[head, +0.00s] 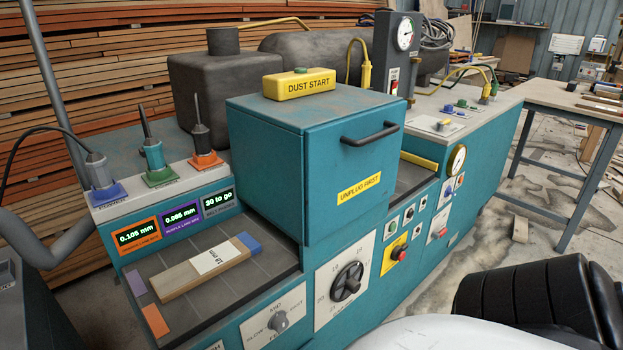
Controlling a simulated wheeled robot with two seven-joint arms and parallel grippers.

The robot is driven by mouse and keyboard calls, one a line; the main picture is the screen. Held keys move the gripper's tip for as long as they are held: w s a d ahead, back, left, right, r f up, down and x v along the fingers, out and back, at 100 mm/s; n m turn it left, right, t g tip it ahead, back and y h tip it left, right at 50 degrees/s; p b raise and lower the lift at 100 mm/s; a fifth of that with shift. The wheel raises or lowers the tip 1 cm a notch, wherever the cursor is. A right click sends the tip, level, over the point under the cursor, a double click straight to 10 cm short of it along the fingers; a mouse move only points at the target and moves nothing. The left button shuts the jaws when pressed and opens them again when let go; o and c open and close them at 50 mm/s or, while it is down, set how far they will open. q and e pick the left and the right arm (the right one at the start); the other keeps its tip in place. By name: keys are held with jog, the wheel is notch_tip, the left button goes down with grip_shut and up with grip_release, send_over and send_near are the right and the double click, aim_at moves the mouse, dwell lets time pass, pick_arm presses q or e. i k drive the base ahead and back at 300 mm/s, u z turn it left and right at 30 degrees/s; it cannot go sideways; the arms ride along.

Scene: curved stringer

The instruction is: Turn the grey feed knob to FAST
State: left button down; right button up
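A small grey knob (279,321) sits on a white plate (258,336) low on the front of the teal machine. The plate has "MID" printed above the knob and more words to its sides and below. These are too small and slanted to read surely, and I cannot tell which mark the knob points to. Nothing touches the knob. Neither of my grippers shows in the head view.
A larger black dial (347,281) is right of the grey knob. Further right is a red knob (398,254) on a yellow plate. A wooden block (205,268) lies on the tray above. A teal hood (280,170) with a black handle (370,134) stands behind.

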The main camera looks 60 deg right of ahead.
aim_at(279, 322)
jog(key=z, duration=3)
jog(key=k, duration=0.9)
jog(key=u, duration=1.05)
jog(key=i, duration=0.95)
